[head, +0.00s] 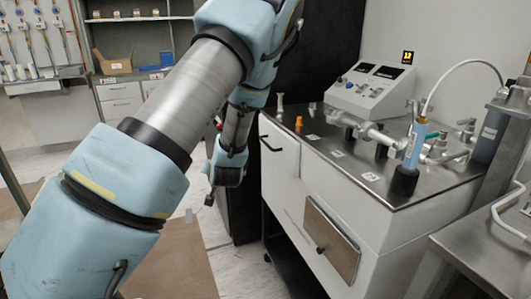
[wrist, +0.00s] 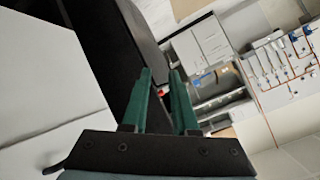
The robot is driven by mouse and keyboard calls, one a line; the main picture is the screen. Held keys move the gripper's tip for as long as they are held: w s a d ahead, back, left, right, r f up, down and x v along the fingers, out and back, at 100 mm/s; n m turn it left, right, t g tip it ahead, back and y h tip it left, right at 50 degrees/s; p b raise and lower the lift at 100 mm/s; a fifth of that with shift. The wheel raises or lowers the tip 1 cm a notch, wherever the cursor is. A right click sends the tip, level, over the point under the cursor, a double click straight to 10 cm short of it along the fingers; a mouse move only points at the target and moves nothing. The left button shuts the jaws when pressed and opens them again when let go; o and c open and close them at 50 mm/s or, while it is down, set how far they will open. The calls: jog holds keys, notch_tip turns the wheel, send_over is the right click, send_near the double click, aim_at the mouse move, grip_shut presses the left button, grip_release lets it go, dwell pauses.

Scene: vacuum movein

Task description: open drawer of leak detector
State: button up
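The leak detector is a white cabinet (head: 380,240) with a steel top, at the right of the head view. Its upper front drawer (head: 280,165) has a black bar handle (head: 270,144) and looks shut. Lower on the front is a brownish panel (head: 332,238) with a dark knob. My gripper (head: 209,199) hangs to the left of the drawer front, apart from the handle. In the wrist view the two green fingers of my gripper (wrist: 160,74) stand apart with nothing between them. A pale flat surface fills the left there; I cannot tell which part it is.
A control box (head: 372,88), a blue cylinder (head: 415,145) and pipe fittings stand on the steel top. A tall black panel (head: 320,50) rises behind. A steel bench (head: 480,245) is close at the right. Pale floor (head: 195,225) shows left of the cabinet.

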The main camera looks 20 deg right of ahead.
jog(key=d+m+t+h+b, duration=0.2)
jog(key=d+m+t, duration=0.2)
jog(key=d, duration=0.4)
jog(key=m+t+h, duration=0.3)
jog(key=m+h, duration=0.2)
send_near(265, 141)
jog(key=x, duration=1)
jog(key=shift+d+f+p, duration=0.1)
jog(key=shift+f+p, duration=0.2)
grip_shut()
